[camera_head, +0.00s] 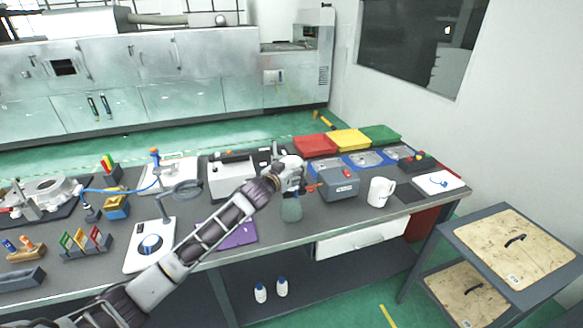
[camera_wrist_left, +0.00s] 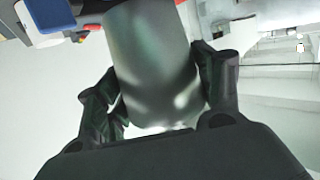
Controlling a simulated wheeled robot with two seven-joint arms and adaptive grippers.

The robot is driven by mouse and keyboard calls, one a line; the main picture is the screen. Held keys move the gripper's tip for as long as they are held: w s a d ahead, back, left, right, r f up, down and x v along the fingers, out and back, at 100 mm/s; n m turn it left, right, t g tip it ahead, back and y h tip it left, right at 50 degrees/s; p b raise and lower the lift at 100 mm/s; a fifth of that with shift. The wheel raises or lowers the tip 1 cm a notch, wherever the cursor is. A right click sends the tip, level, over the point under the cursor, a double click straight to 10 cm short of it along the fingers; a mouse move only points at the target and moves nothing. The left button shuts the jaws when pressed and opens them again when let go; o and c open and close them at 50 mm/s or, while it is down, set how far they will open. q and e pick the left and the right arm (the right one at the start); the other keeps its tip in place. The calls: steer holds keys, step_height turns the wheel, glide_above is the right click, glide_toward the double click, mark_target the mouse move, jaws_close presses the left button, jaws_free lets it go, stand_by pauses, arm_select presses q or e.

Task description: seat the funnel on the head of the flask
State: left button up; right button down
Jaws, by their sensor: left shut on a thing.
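In the left wrist view my left gripper (camera_wrist_left: 160,95) is shut on a smooth grey thing (camera_wrist_left: 150,60), which appears to be the funnel. My right gripper is not in view.
A grey box with a red knob (camera_head: 339,186) and a white mug (camera_head: 380,191) stand to the right of the flask. A purple mat (camera_head: 240,232) lies to its left. Red, yellow and green bins (camera_head: 350,141) are behind. Two white bottles (camera_head: 271,290) stand below the bench.

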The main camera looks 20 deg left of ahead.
arm_select(q)
steer(key=shift+p, duration=0.9)
stand_by(2.0)
steer(key=shift+f+b, duration=0.5)
steer(key=shift+f, duration=0.5)
stand_by(0.8)
steer(key=o, duration=1.1)
steer(key=shift+o, duration=0.2)
steer(key=shift+s, duration=0.2)
steer(key=v, duration=1.1)
steer(key=shift+s+a, duration=0.2)
steer(key=shift+s, duration=0.1)
steer(key=shift+r, duration=0.15)
